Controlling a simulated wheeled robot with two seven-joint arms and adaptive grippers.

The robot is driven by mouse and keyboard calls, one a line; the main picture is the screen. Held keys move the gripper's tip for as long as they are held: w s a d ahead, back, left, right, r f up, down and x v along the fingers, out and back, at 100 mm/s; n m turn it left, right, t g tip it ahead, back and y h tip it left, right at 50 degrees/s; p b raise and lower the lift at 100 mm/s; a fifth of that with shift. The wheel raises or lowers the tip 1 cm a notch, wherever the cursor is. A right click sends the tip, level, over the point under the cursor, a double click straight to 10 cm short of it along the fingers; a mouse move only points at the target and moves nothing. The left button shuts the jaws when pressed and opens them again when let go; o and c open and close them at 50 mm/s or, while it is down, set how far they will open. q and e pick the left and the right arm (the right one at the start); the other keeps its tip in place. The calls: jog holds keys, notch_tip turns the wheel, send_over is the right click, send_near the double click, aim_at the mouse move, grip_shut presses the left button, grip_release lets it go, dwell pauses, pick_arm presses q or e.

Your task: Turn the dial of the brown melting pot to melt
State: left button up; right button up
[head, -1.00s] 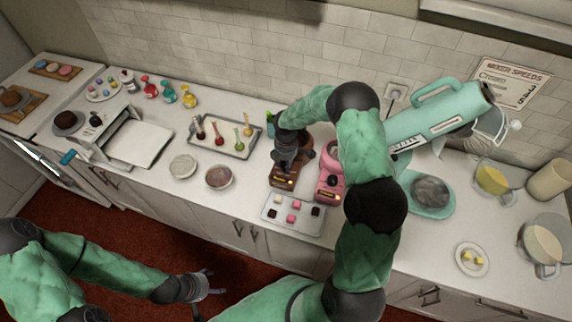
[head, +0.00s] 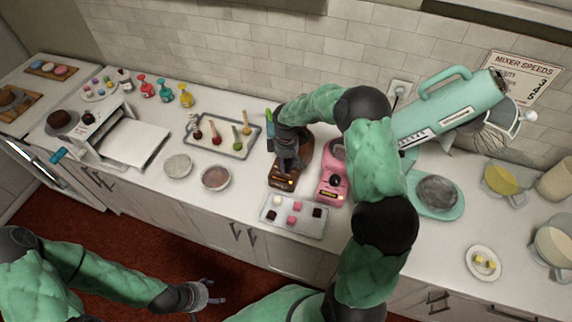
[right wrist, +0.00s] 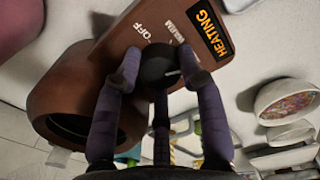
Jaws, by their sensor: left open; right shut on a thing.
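The brown melting pot (head: 282,182) stands on the counter, left of the pink one. In the right wrist view its brown body (right wrist: 60,100) fills the left and top, with an orange HEATING display (right wrist: 210,33) and the printed word OFF. A second printed word is partly readable. My right gripper (right wrist: 162,66) is shut on the black dial (right wrist: 158,62), a finger on each side; a small light mark shows on the dial. In the head view my right gripper (head: 288,160) covers the pot's top. My left gripper (head: 208,298) is open and empty, over the floor before the counter.
A pink melting pot (head: 331,188) stands close on the right. A tray of small cubes (head: 294,228) lies in front. Bowls (head: 215,178) and a tray of coloured sticks (head: 222,150) are left; a mint mixer (head: 450,110) is right.

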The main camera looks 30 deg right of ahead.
aim_at(286, 163)
jog(key=shift+m, duration=0.3)
jog(key=o, duration=0.9)
notch_tip(286, 163, up, 12)
dwell(0.4)
dwell(0.4)
